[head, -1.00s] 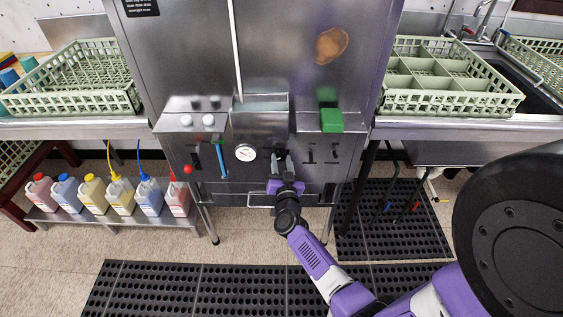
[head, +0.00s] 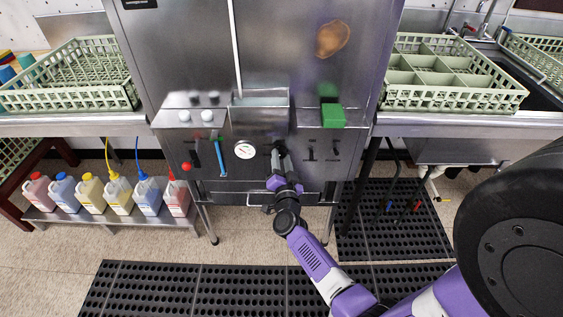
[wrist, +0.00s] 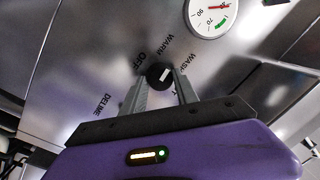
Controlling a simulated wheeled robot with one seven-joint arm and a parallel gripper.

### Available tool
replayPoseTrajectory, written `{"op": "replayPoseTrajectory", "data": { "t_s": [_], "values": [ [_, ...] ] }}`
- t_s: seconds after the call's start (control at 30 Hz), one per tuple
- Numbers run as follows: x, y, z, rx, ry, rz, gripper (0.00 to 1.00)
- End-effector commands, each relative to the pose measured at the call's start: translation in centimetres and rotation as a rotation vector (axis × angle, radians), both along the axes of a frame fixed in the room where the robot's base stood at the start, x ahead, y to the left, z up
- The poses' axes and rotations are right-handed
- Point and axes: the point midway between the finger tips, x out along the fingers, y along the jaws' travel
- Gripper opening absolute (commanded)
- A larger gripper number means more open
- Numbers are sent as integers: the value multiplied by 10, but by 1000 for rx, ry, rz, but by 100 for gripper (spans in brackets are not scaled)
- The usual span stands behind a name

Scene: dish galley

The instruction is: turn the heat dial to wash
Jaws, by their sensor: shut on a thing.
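The heat dial (wrist: 157,76) is a black round knob with a white pointer mark, on the steel front panel (wrist: 75,60). The words OFF, WARM and WASH are printed around it in the wrist view. Its white mark points up and right, roughly between WARM and WASH; I cannot tell exactly where it sits. My gripper (wrist: 160,85) is shut on the dial, one finger on each side. In the head view my gripper (head: 279,153) reaches the panel from below and mostly hides the dial.
A round gauge (head: 245,150) is left of the dial and also shows in the wrist view (wrist: 208,16). Black switches (head: 311,150) are to the right, a red button (head: 187,166) to the left. A green block (head: 332,115) sits on the ledge above. Jugs (head: 91,188) stand on a low shelf.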

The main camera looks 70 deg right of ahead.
Motion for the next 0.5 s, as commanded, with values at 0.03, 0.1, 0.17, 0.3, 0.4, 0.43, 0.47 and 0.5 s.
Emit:
{"op": "replayPoseTrajectory", "data": {
  "t_s": [0.03, 0.1, 0.17, 0.3, 0.4, 0.43, 0.47, 0.5],
  "values": [
    [1, 1, -3, 15, -39, 3, 0],
    [1, 1, -3, 41, -102, 2, 0],
    [1, 1, -3, 62, -154, 1, 0],
    [1, 1, -3, 111, -270, 2, 0],
    [1, 1, -3, 142, -345, 1, 0],
    [1, 1, -3, 151, -366, 1, 0],
    [1, 1, -3, 159, -385, 1, 0],
    [1, 1, -3, 170, -410, 1, 0]
  ]
}}
